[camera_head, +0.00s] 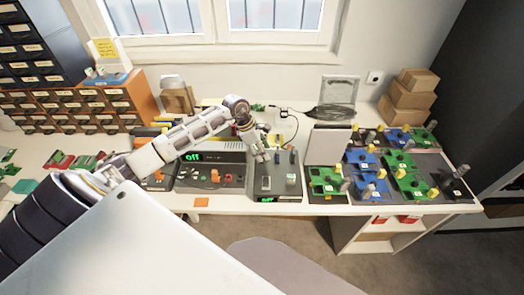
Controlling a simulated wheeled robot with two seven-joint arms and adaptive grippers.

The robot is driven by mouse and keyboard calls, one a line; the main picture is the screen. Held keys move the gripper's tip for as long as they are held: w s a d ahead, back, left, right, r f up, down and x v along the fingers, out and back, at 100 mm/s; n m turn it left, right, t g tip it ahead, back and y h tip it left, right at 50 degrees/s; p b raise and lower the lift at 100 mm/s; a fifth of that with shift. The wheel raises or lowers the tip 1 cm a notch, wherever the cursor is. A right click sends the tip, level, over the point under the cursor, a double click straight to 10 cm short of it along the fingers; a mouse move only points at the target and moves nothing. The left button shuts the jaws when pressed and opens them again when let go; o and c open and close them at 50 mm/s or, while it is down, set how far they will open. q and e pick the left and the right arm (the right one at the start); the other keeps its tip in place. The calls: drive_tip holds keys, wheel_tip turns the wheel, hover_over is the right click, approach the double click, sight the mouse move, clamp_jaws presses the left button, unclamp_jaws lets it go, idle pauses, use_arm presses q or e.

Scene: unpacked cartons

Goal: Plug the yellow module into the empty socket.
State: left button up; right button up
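My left gripper (262,157) hangs fingers-down over a dark grey device (275,192) in the middle of the bench. Whether the fingers are open or hold something is too small to tell. Several small yellow parts stand on the green and blue boards at the right, one of them a yellow part (381,173) near the middle of the boards. I cannot tell which is the yellow module. An empty socket cannot be made out for sure. My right gripper is not in view.
A control unit with a green lit display (198,157) stands left of the grey device. A pale upright panel (325,146) stands behind the nearest green board (326,182). Cardboard boxes (408,101) are stacked at the back right. Drawer units (75,108) fill the back left.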

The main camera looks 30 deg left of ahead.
use_arm(q)
drive_tip(key=o, duration=1)
drive_tip(key=shift+c, duration=0.2)
drive_tip(key=shift+r, duration=0.1)
drive_tip(key=v, duration=1.1)
drive_tip(key=shift+a+r, duration=0.15)
drive_tip(key=shift+r, duration=0.2)
drive_tip(key=shift+s, duration=0.1)
